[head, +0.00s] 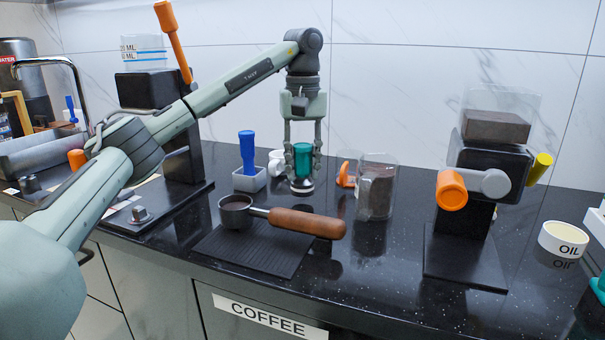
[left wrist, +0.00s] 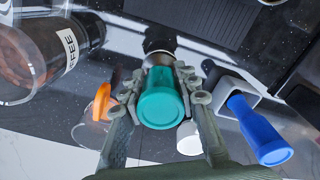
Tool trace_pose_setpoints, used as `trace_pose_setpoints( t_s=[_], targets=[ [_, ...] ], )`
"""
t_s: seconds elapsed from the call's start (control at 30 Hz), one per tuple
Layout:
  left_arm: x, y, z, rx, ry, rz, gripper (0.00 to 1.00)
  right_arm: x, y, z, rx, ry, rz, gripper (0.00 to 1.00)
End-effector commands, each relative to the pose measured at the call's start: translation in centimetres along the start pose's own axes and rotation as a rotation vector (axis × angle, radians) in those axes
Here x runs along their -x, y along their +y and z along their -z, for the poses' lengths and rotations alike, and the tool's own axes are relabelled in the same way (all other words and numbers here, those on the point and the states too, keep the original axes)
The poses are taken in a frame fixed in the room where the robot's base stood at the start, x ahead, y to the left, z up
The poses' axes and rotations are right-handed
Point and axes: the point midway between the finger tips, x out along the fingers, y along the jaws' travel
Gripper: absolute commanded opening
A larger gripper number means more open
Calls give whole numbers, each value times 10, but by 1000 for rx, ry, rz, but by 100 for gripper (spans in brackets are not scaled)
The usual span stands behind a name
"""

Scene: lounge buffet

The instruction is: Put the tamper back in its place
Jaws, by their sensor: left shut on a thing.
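The tamper has a teal-green handle (head: 303,160) and a metal base (head: 302,186). My left gripper (head: 303,150) points down and is shut on the handle. The tamper is upright, behind the portafilter handle; I cannot tell whether its base touches the counter. In the left wrist view the tamper (left wrist: 160,100) sits between the fingers, with its base beyond. A small grey holder (head: 249,180) with a blue-handled tool (head: 247,150) stands left of it, and also shows in the left wrist view (left wrist: 228,92). My right gripper is not in view.
A portafilter (head: 305,222) with a wooden handle lies on a black mat (head: 245,258) in front. An orange-handled cup (head: 346,172) and a clear coffee jar (head: 375,192) stand right of the tamper. A grinder (head: 490,170) stands further right. Counter (head: 385,265) before the jar is clear.

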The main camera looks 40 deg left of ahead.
Motion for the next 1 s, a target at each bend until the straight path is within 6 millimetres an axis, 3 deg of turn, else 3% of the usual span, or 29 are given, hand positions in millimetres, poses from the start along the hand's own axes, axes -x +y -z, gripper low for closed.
trace_pose_setpoints(
  t_s=[0.13,0.57,0.6,0.7,0.73,1.0],
  targets=[
    [-16,0,0,-1,-1,-1,0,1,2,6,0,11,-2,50],
    [-21,0,0,0,1,0,0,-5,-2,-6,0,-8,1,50],
    [-21,0,0,0,1,0,35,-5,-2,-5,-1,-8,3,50],
    [-21,0,0,0,1,0,48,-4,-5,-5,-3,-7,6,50],
    [-21,0,0,0,1,0,51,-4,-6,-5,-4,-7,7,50],
    [-21,0,0,0,1,0,51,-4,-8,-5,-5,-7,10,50]
  ],
)
